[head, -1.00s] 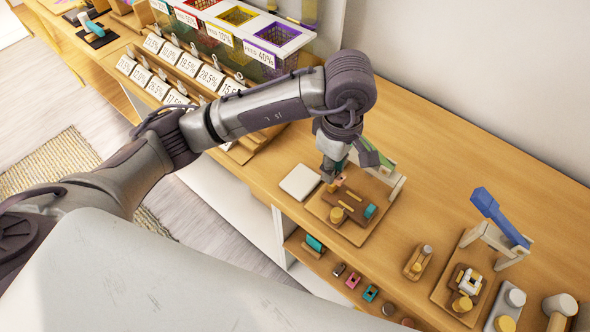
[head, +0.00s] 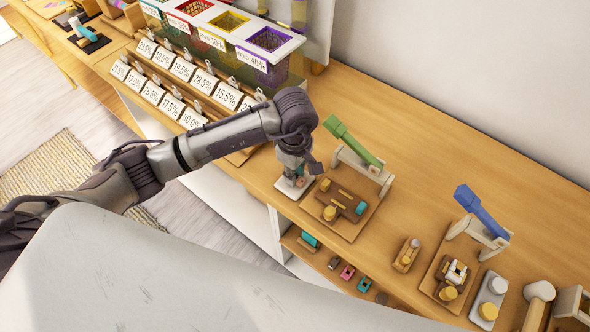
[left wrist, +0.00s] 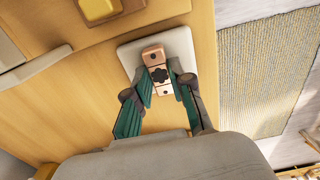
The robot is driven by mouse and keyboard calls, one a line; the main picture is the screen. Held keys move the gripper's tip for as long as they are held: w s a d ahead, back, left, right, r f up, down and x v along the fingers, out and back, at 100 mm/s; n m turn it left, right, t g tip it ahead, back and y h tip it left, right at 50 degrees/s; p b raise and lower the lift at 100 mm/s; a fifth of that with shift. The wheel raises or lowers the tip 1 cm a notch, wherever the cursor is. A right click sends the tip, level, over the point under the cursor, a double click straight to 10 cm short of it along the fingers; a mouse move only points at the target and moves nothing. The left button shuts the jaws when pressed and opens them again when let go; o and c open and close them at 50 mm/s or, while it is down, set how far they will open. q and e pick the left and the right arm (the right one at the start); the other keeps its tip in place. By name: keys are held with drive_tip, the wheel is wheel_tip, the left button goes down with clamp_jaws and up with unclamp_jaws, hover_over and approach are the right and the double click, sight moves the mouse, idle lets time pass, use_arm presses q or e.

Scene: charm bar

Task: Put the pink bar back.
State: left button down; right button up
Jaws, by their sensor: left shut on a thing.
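The pink bar (left wrist: 154,72) is a small coppery-pink block with a dark flower shape in its middle. In the left wrist view it lies between the fingertips of my left gripper (left wrist: 160,84), which is shut on it. The bar is over the white square pad (left wrist: 183,46); I cannot tell whether it touches it. In the head view my left gripper (head: 294,181) is at the white pad (head: 282,188), left of the wooden press with the green lever (head: 352,140). The bar is mostly hidden there. My right gripper is not in view.
The press's wooden base (head: 347,228) is close to the pad's right. Further right stands a press with a blue lever (head: 482,212). Percentage cards (head: 201,85) and colour-rimmed bins (head: 228,38) are at upper left. A pink block (head: 347,272) sits on the lower shelf. The counter behind the presses is clear.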

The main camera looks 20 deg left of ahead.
use_arm(q)
drive_tip(key=shift+f, duration=0.1)
drive_tip(key=shift+f, duration=0.1)
drive_tip(key=c, duration=1)
unclamp_jaws()
drive_tip(key=shift+r, duration=0.2)
drive_tip(key=shift+r, duration=0.2)
wheel_tip(320, 180, up, 12)
drive_tip(key=b, duration=0.3)
drive_tip(key=shift+f, duration=0.15)
